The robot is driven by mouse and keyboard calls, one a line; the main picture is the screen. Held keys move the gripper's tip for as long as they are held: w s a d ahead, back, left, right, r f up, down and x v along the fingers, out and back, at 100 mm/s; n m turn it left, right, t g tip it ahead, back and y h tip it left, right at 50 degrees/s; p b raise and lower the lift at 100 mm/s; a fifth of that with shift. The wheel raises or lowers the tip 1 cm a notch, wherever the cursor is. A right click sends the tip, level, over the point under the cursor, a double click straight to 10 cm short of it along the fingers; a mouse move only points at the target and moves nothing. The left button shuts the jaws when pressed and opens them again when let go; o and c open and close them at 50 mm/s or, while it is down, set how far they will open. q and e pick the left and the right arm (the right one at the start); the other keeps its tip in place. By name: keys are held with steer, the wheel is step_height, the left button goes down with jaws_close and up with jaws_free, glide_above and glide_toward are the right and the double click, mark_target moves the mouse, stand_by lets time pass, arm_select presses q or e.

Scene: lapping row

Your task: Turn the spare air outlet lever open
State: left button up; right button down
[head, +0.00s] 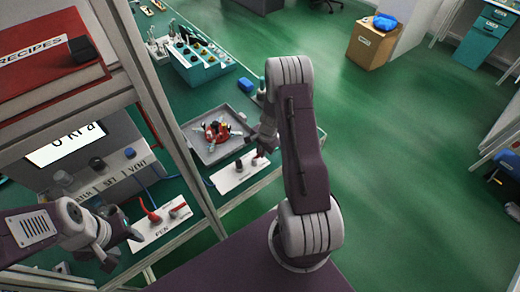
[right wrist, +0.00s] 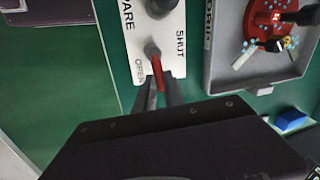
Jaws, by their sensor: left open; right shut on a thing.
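The spare air outlet is a white plate (right wrist: 160,28) marked SPARE, OPEN and SHUT, with a dark round fitting (right wrist: 158,6). Its red lever (right wrist: 158,74) runs from a grey pivot toward the bottom of the right wrist view, close beside the OPEN label. The plate (head: 232,178) also shows in the head view. My right gripper (right wrist: 160,97) is shut on the red lever, one finger on each side. In the head view my right gripper (head: 263,143) is above the plate's far end. My left gripper (head: 125,240) is open and empty near the PEN plate (head: 158,236).
A grey tray (head: 201,153) with a red part stands just behind the spare plate. A shelf frame with a red RECIPES binder (head: 40,62) rises at left.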

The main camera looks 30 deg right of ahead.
steer(key=shift+s+m, duration=0.2)
steer(key=shift+m, duration=0.5)
steer(key=c, duration=1.4)
jaws_free()
steer(key=shift+c, duration=0.2)
steer(key=shift+s, duration=0.1)
step_height(320, 180, up, 9)
steer(key=s+p, duration=0.1)
steer(key=p, duration=0.2)
steer(key=shift+s, duration=0.35)
